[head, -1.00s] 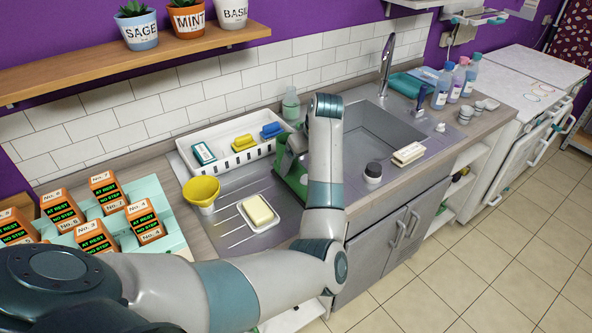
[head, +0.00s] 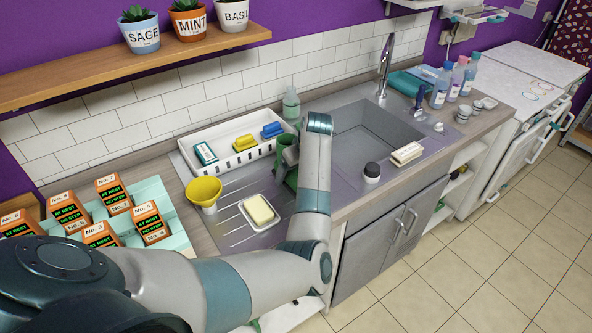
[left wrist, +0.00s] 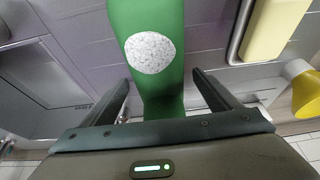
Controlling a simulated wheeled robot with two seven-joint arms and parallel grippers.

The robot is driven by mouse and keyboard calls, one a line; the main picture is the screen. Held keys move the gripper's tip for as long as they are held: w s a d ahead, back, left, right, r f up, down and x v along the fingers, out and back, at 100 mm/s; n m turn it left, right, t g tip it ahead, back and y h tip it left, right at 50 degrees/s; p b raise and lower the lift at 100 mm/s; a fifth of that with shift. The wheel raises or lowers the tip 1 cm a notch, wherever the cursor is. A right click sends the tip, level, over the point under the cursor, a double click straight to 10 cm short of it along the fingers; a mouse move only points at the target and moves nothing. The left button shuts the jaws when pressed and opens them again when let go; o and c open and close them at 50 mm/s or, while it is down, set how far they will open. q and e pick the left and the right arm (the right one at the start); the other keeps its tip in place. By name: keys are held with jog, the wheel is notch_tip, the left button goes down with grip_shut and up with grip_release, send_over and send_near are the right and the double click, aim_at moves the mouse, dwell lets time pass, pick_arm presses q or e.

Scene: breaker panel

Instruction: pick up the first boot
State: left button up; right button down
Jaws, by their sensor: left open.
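A green boot-like object (head: 291,180) stands at the right end of the drainboard, mostly hidden behind my left arm. In the left wrist view the green object (left wrist: 158,20) runs from the top edge down between my fingers and bears a round white speckled patch. My left gripper (left wrist: 162,78) is open, with one finger on each side of it. I cannot tell whether the fingers touch it. In the head view the left gripper (head: 286,150) is dark and partly covered by the arm. My right gripper is not in view.
A yellow cup (head: 204,191) and a dish with a yellow block (head: 259,210) are left of the boot. A white rack (head: 225,163) stands behind. Orange boxes (head: 152,222) stand at lower left.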

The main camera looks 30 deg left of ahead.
aim_at(296, 169)
pick_arm(q)
jog(key=shift+f, duration=0.25)
jog(key=shift+w+r, duration=0.1)
jog(key=c, duration=1.6)
jog(key=shift+r, duration=0.1)
notch_tip(296, 169, up, 18)
jog(key=b, duration=0.5)
